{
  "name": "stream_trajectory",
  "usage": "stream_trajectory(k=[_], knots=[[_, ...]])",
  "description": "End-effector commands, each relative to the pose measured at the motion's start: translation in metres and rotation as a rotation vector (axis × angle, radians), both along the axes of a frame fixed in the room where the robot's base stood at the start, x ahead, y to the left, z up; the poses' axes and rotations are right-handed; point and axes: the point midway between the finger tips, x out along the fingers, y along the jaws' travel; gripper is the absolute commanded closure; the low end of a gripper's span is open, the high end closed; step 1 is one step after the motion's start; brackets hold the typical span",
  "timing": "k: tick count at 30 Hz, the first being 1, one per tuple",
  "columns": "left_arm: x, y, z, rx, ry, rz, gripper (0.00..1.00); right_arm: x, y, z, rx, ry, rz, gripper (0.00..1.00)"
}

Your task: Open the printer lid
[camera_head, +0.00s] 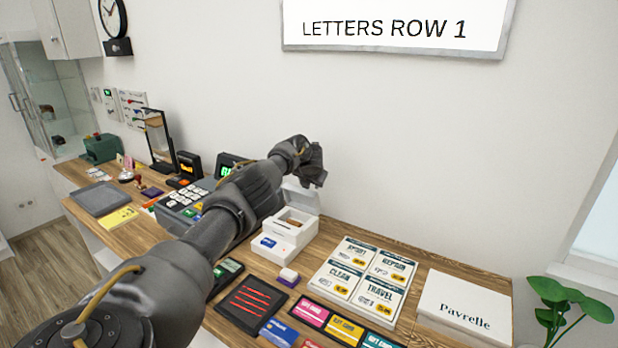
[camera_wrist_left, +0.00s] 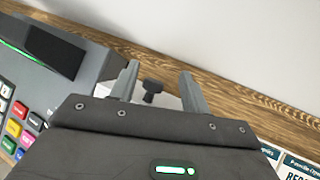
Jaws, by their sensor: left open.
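The small white printer (camera_head: 285,229) stands on the wooden counter against the wall. Its lid (camera_head: 303,197) looks raised at the back, and the inside shows as a dark opening with something brown in it. My left gripper (camera_head: 314,178) is just above and beside the raised lid. In the left wrist view the two fingers of my left gripper (camera_wrist_left: 160,84) are apart, with a dark knob (camera_wrist_left: 152,89) and a bit of white surface seen between them. I cannot tell whether a finger touches the lid. My right gripper is not in view.
A grey cash register (camera_head: 186,204) stands left of the printer, partly behind my left arm. A black tray with red lines (camera_head: 250,302), gift cards (camera_head: 345,328), price signs (camera_head: 361,272) and a white Pavrelle box (camera_head: 464,308) crowd the counter in front and right. The wall is close behind.

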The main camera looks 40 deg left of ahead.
Motion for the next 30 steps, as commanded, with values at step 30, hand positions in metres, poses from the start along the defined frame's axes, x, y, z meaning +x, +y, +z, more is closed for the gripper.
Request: stream_trajectory(k=[30], knots=[[-0.052,-0.046,0.074,0.003,0.001,0.002,0.53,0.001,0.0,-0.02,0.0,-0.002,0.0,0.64]])
